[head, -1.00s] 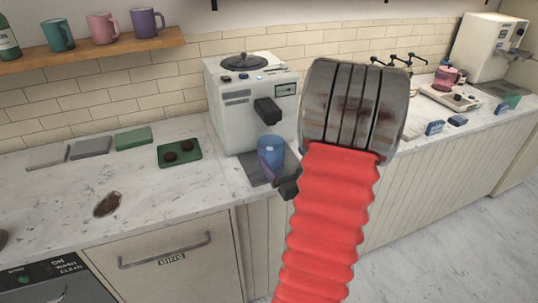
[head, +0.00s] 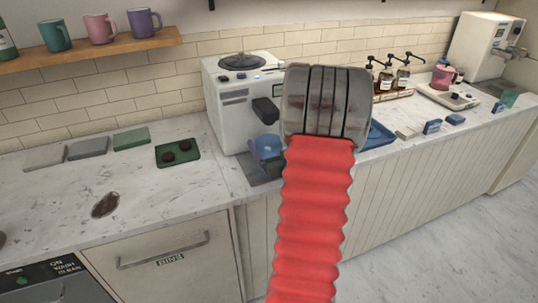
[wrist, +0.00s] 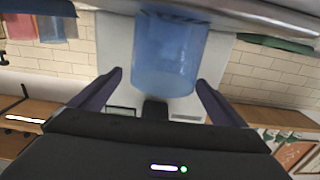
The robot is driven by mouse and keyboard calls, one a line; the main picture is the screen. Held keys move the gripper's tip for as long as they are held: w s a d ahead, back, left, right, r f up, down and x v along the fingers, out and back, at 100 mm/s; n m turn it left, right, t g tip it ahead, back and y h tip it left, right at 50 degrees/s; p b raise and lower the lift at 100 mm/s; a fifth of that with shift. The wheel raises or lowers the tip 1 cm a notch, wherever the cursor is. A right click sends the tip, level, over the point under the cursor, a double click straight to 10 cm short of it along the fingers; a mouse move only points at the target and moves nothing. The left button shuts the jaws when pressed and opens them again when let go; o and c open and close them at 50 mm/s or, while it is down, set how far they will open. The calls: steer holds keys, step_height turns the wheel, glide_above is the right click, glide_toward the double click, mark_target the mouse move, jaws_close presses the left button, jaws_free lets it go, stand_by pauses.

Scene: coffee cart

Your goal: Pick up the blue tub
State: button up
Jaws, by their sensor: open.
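The blue tub (head: 267,148) stands at the foot of the white coffee machine in the head view, on a dark mat, partly hidden by my arm. In the wrist view, which looks upside down, the translucent blue tub (wrist: 170,55) fills the upper middle. My gripper (wrist: 160,78) is open, with one dark finger on each side of the tub's near end. Gaps show between the fingers and the tub, and I see no contact. In the head view my arm hides most of the gripper.
The white machine (head: 228,100) stands right behind the tub, its dark spout above it. A green tray (head: 177,153) with dark round items lies to the left. A blue tray (head: 379,134) lies to the right.

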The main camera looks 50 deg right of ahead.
mark_target(265, 136)
steer(key=shift+w+d+f, duration=0.15)
steer(key=shift+w+d, duration=0.05)
steer(key=shift+w, duration=0.4)
steer(key=x, duration=0.4)
steer(key=shift+f, duration=0.25)
steer(key=c, duration=1.5)
steer(key=shift+o, duration=0.2)
steer(key=shift+r, duration=0.2)
